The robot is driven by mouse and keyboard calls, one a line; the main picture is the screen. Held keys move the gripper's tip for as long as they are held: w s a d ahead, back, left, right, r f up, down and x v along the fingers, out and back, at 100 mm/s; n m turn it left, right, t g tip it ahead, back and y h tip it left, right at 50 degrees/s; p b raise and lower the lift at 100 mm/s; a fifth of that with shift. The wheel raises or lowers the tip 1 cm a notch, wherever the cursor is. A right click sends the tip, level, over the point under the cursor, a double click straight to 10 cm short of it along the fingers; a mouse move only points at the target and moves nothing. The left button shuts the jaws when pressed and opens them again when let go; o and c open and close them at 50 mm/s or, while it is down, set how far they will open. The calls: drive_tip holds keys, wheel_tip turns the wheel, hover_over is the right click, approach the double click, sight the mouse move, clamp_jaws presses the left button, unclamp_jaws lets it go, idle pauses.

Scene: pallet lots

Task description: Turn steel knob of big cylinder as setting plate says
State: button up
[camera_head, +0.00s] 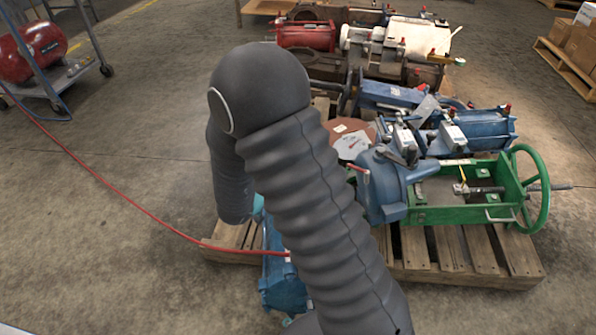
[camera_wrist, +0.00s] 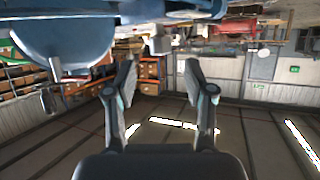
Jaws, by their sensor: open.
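My gripper (camera_wrist: 161,72) is open in the wrist view, its two fingers apart with nothing between them. A small grey block-like part (camera_wrist: 160,43), perhaps the steel knob, shows just beyond the fingertips against a blue body (camera_wrist: 165,10). I cannot tell for sure that it is the knob. In the head view a large blue housing (camera_head: 385,188) joined to a green frame stands on the near pallet; longer blue cylinders (camera_head: 480,130) lie behind it. I cannot tell which is the big cylinder. No setting plate can be read. My arm hides my gripper in the head view.
A green handwheel (camera_head: 530,190) juts out at the right of the wooden pallet (camera_head: 455,252). More actuators crowd the load behind. A red hose (camera_head: 130,195) crosses the floor to the pallet. A red tank (camera_head: 30,50) on a cart stands at the left; floor between is clear.

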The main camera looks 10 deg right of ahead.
drive_tip(key=shift+b+x, duration=0.3)
drive_tip(key=shift+x, duration=2.85)
clamp_jaws()
